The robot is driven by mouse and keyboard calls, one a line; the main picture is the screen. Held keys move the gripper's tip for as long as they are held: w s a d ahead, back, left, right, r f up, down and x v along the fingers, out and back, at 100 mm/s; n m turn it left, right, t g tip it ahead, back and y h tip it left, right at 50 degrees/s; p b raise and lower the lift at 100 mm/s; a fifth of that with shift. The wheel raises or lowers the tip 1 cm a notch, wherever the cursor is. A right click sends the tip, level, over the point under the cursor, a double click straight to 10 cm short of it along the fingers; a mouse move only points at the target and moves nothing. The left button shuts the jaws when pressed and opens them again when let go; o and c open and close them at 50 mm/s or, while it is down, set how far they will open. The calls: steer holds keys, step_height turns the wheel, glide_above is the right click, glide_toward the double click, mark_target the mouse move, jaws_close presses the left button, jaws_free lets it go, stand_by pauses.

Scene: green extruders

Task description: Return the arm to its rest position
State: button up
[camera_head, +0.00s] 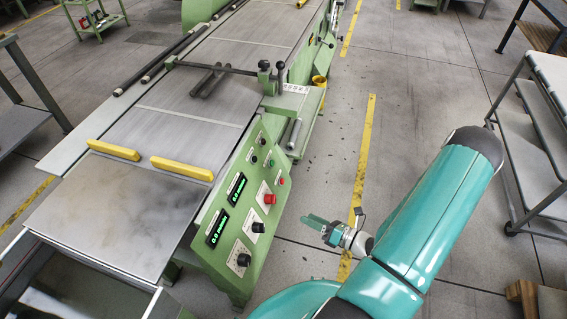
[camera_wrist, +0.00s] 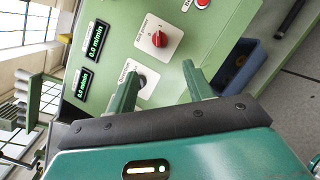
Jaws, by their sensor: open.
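My gripper (camera_head: 318,222) is at the lower middle of the head view, just right of the green control panel (camera_head: 228,245) and apart from it. My teal arm folds back at the right of that view. In the wrist view my gripper (camera_wrist: 160,82) has its two green fingers spread apart with nothing between them. Beyond the fingers is the panel face with a red knob (camera_wrist: 158,39), a dark knob (camera_wrist: 140,82) partly behind the left finger, and two lit green displays.
The machine's grey bed (camera_head: 150,170) carries yellow bars (camera_head: 182,168) at left. A trolley (camera_head: 540,150) stands at the right edge. A blue bin (camera_wrist: 238,62) shows beside the panel.

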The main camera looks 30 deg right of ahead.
steer(key=a+r+n+g+y, duration=0.1)
steer(key=a+r+n+g, duration=0.5)
steer(key=r+n, duration=0.4)
steer(key=a+r+n+g, duration=0.5)
steer(key=r+n+g, duration=0.3)
steer(key=n, duration=0.4)
steer(key=s+a+r+n+t+h, duration=0.2)
steer(key=r+n+h, duration=0.2)
steer(key=r+n, duration=0.4)
steer(key=s+a+r+n+t+h, duration=0.2)
steer(key=r+n+h, duration=0.3)
steer(key=r+n, duration=0.4)
step_height(320, 180, up, 3)
steer(key=shift+s+a+f+t, duration=0.1)
steer(key=shift+s+a+t, duration=0.3)
steer(key=shift+s+a, duration=0.25)
steer(key=shift+s+d, duration=0.1)
steer(key=c, duration=0.3)
steer(key=shift+s, duration=0.1)
steer(key=shift+s+n, duration=0.1)
steer(key=shift+n, duration=0.2)
